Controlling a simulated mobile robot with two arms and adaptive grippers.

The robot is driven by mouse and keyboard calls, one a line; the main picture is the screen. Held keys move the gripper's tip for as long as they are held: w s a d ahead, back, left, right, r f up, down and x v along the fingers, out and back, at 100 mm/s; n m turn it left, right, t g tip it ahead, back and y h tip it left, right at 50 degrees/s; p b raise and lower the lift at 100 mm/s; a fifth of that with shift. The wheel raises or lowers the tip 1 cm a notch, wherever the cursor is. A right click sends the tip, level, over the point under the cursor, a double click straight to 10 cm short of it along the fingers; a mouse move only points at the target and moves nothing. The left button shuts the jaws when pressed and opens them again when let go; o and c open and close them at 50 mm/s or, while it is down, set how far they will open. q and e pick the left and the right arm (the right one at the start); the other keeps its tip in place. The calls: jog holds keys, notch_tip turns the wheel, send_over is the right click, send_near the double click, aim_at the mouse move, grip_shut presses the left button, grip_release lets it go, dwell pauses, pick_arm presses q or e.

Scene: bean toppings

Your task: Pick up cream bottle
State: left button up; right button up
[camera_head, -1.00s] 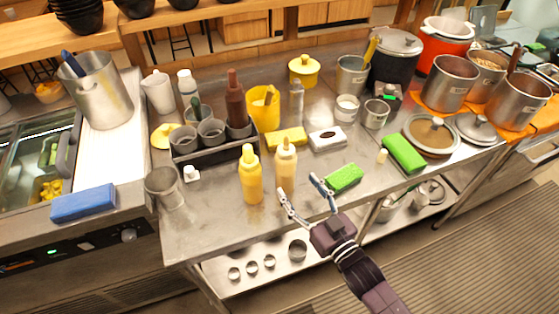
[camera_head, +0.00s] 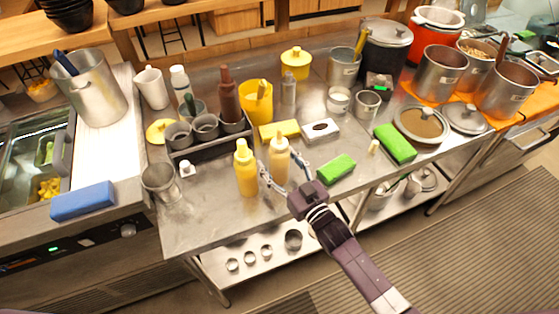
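My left gripper is not in view.
A green sponge (camera_head: 338,168) lies right of the gripper. Behind the bottle are a yellow sponge (camera_head: 280,130), a white box (camera_head: 320,130) and a dark caddy (camera_head: 210,141) of cups. Metal pots (camera_head: 441,73) stand at the right.

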jog(key=shift+c, duration=0.5)
jog(key=shift+r, duration=0.1)
jog(key=c, duration=0.8)
notch_tip(320, 180, up, 20)
jog(key=shift+b, duration=0.5)
jog(key=o, duration=0.3)
jog(key=shift+c, duration=0.8)
